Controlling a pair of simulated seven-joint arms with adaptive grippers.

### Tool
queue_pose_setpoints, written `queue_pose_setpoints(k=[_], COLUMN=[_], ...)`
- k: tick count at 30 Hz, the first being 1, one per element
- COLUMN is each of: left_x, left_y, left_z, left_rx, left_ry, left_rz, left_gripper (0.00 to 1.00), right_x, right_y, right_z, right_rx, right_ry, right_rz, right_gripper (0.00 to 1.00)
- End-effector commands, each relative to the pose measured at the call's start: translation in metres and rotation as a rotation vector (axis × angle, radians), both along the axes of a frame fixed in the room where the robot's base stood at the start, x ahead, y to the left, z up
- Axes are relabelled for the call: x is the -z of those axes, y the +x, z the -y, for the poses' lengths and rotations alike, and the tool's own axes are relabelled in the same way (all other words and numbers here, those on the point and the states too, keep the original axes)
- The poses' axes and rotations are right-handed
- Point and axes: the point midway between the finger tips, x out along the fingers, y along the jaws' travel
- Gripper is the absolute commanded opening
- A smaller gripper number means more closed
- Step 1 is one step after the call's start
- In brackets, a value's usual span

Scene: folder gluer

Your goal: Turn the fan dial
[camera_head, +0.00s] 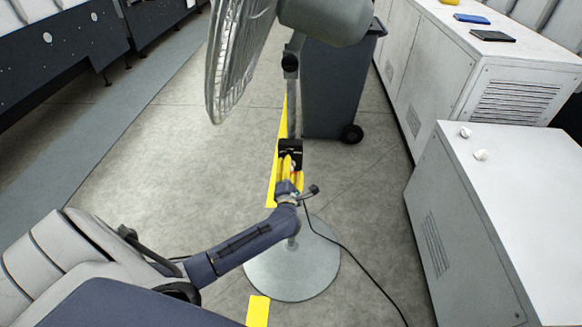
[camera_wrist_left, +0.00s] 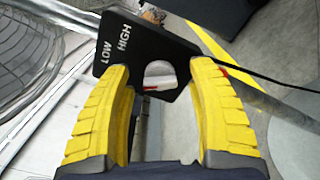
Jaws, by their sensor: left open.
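The standing fan has a wire cage (camera_head: 240,50) at the top, a grey motor housing (camera_head: 330,15) and a round grey base (camera_head: 290,270). A black control box (camera_head: 290,146) sits on its pole. In the left wrist view the box's panel (camera_wrist_left: 128,48) carries the words LOW and HIGH. The pale fan dial (camera_wrist_left: 160,72) shows with a red mark beside it. My left gripper (camera_head: 290,163) is open at the box. Its yellow fingers (camera_wrist_left: 158,80) stand on either side of the dial; I cannot tell whether they touch it. My right gripper is out of view.
A dark wheeled bin (camera_head: 335,85) stands behind the pole. White cabinets (camera_head: 530,190) line the right side. A black cable (camera_head: 355,260) runs over the floor. Yellow floor tape (camera_head: 258,311) lies near my left arm. The floor at left is clear.

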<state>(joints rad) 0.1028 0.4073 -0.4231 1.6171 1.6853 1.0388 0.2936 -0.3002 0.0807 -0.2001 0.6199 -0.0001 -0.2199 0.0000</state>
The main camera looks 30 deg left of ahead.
Motion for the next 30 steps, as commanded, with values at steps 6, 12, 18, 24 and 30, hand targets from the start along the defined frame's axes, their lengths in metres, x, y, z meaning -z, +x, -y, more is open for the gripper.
queue_pose_setpoints(k=[6,12,18,24,30], left_x=[-0.0002,-0.0001,-0.0001,-0.0001,-0.0002], left_y=[0.0085,0.0095,0.0094,0.0093,0.0093], left_z=[-0.0047,-0.0053,-0.0053,-0.0053,-0.0049], left_rx=[0.000,0.000,-0.001,-0.001,0.000], left_ry=[0.001,0.001,0.001,0.001,0.001], left_rz=[0.000,0.000,-0.001,-0.001,0.000], left_gripper=[0.58,0.58,0.52,0.29,0.05], right_x=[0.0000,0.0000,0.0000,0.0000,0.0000], right_y=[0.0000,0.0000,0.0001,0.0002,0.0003], right_z=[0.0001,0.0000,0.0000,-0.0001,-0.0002], right_rx=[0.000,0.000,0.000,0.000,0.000], right_ry=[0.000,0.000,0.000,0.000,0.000], right_rz=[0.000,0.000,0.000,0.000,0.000], right_gripper=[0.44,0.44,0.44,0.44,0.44])
